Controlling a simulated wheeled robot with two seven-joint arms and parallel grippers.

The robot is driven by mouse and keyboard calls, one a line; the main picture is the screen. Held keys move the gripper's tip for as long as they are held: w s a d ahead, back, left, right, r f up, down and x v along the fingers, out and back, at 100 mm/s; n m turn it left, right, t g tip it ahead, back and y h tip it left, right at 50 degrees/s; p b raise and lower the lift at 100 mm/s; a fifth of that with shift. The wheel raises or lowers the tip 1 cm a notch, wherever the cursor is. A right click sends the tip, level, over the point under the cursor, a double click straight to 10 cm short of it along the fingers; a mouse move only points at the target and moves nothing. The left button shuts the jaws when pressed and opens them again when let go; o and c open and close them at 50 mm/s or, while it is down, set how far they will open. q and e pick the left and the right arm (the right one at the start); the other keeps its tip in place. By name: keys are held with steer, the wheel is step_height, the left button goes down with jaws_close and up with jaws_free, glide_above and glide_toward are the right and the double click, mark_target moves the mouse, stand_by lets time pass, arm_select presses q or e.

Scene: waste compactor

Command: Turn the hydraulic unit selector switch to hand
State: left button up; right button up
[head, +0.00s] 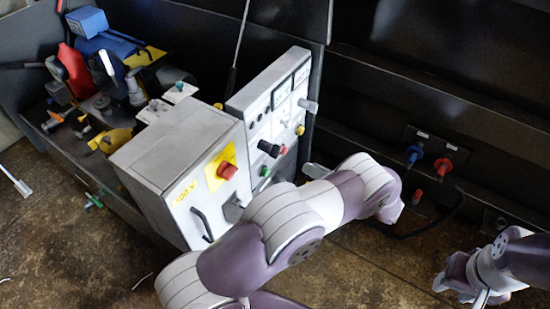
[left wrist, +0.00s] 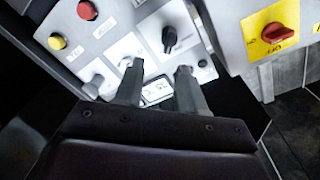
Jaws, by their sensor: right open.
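The black selector knob (left wrist: 169,38) sits on a white plate in the left wrist view, which shows the panel upside down. It also shows on the control panel in the head view (head: 268,148). Its label is too small to read. My left gripper (left wrist: 158,68) is open, its two fingers apart and nothing between them. In the left wrist view the knob appears just beyond the fingertips; I cannot tell the gap, and no grip shows. In the head view my left arm largely hides that gripper. My right gripper (head: 470,286) is open and empty at the lower right.
A red rotary switch on a yellow plate (head: 227,170) is on the adjoining grey cabinet (head: 160,140). Yellow (left wrist: 57,42) and red (left wrist: 87,10) buttons and a grey knob (left wrist: 95,83) lie close by. Blue and red couplings (head: 428,158) are on the dark wall.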

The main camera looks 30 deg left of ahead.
mark_target(275, 153)
arm_select(q)
steer(key=shift+g+y, duration=0.3)
steer(key=shift+g, duration=0.2)
steer(key=a, duration=1.2)
steer(key=shift+w+a+r, duration=0.1)
steer(key=shift+a+r, duration=0.25)
steer(key=shift+r, duration=0.05)
steer(key=c, duration=0.7)
steer(key=shift+n, duration=0.4)
steer(key=n, duration=0.3)
steer(key=shift+n+b, duration=0.4)
steer(key=n, duration=0.4)
steer(key=shift+f+n+b, duration=0.1)
steer(key=shift+n+b, duration=0.2)
steer(key=shift+b, duration=0.1)
steer(key=n+b, duration=0.1)
steer(key=n, duration=0.3)
steer(key=shift+n, duration=0.3)
steer(key=shift+n+b, duration=0.65)
steer(key=shift+n, duration=1.45)
